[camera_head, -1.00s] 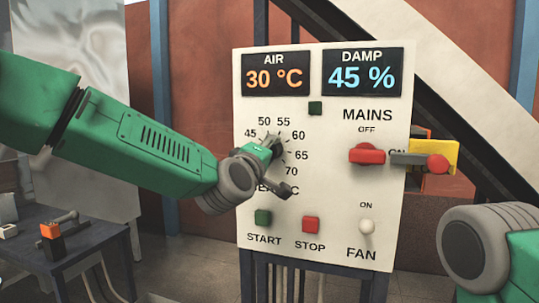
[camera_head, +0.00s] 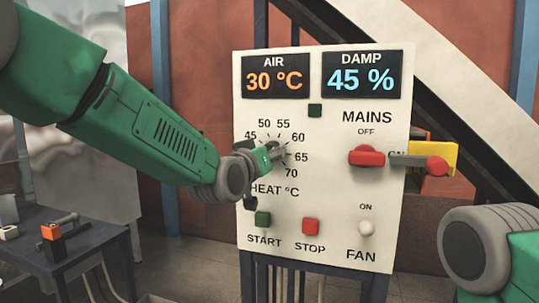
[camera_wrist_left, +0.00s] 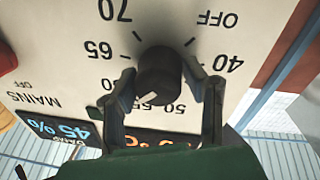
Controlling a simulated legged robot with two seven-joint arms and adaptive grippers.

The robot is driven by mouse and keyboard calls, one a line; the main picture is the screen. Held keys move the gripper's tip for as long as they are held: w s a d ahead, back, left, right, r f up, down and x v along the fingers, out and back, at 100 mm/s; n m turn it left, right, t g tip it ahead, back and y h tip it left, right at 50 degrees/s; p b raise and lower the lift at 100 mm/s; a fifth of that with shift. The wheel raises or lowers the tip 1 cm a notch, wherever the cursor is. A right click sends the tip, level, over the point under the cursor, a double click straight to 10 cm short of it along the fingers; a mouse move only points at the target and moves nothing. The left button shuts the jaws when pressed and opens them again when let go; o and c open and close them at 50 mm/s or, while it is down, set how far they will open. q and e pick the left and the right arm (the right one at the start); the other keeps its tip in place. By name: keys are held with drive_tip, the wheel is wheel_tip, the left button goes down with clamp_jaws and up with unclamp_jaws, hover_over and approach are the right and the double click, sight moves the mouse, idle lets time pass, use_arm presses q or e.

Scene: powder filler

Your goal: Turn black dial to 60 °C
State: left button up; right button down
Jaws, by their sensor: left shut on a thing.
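The black dial (camera_wrist_left: 158,72) is on the white panel, with the heat scale printed round it. In the wrist view its white mark points down and slightly left, towards the 50–55 part of the scale. The exact reading cannot be told, as fingers cover nearby numbers. My left gripper (camera_wrist_left: 167,77) is shut on the dial, one finger on each side. In the head view the left gripper (camera_head: 277,153) hides most of the dial. My right gripper is out of view; only part of my right arm shows at the lower right.
The panel (camera_head: 330,200) also carries a red mains switch (camera_head: 366,156), a green start button (camera_head: 263,219), a red stop button (camera_head: 310,226) and a white fan switch (camera_head: 366,228). The air display (camera_head: 275,76) reads 30 °C. A dark table (camera_head: 85,255) stands at left.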

use_arm(q)
drive_tip(key=shift+f+m+g, duration=0.4)
drive_tip(key=shift+f+m, duration=0.1)
drive_tip(key=shift+m, duration=0.7)
drive_tip(key=shift+s, duration=0.1)
drive_tip(key=shift+d, duration=0.1)
drive_tip(key=o, duration=1.2)
drive_tip(key=shift+c, duration=0.2)
drive_tip(key=shift+w+r, duration=0.15)
drive_tip(key=shift+w, duration=0.05)
drive_tip(key=shift+r, duration=0.1)
